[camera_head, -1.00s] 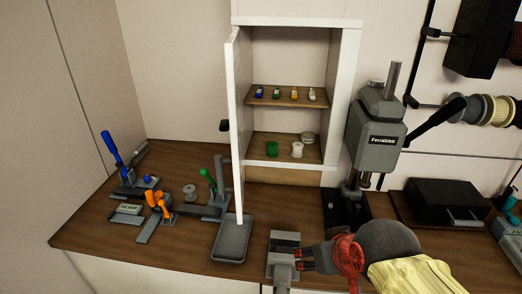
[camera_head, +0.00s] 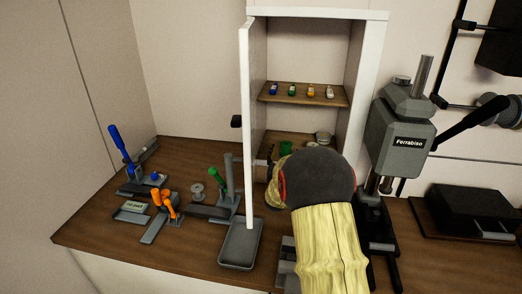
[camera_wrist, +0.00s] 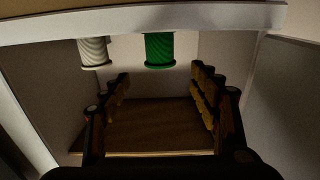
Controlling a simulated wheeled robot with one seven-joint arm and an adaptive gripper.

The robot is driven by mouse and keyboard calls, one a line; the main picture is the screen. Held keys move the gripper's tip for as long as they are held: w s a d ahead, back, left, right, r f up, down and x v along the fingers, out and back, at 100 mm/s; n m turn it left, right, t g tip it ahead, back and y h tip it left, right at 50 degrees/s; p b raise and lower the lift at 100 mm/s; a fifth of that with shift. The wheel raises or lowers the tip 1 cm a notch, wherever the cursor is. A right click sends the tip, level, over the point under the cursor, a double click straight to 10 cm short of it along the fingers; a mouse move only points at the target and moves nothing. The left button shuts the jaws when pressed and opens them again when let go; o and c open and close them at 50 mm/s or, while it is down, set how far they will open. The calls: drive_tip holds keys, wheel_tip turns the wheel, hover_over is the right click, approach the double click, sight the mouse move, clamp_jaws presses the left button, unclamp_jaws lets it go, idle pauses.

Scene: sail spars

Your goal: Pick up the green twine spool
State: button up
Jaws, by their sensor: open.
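The green twine spool (camera_head: 286,147) stands on the lower shelf of the open white cabinet, partly hidden behind my arm in the head view. In the wrist view, which appears upside down, the green spool (camera_wrist: 159,50) shows near the top middle. My gripper (camera_wrist: 160,78) is open and empty. Its two fingers are spread wide, with the spool beyond them, between their lines and toward the picture's top. In the head view my arm covers most of the gripper. I see no contact with the spool.
A white spool (camera_wrist: 93,52) stands beside the green one. The cabinet door (camera_head: 248,130) is open on the left. Small coloured items sit on the upper shelf (camera_head: 300,95). A grey drill press (camera_head: 400,125) stands right. Clamps and a grey tray (camera_head: 240,243) are left on the bench.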

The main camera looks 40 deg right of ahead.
sight(286, 144)
drive_tip(key=shift+x, duration=1.25)
drive_tip(key=x, duration=0.1)
drive_tip(key=b+x, duration=0.1)
drive_tip(key=x, duration=0.3)
drive_tip(key=shift+f, duration=0.35)
drive_tip(key=shift+w+d+r, duration=0.1)
drive_tip(key=shift+w+d, duration=0.05)
drive_tip(key=shift+c, duration=1.3)
drive_tip(key=c, duration=1)
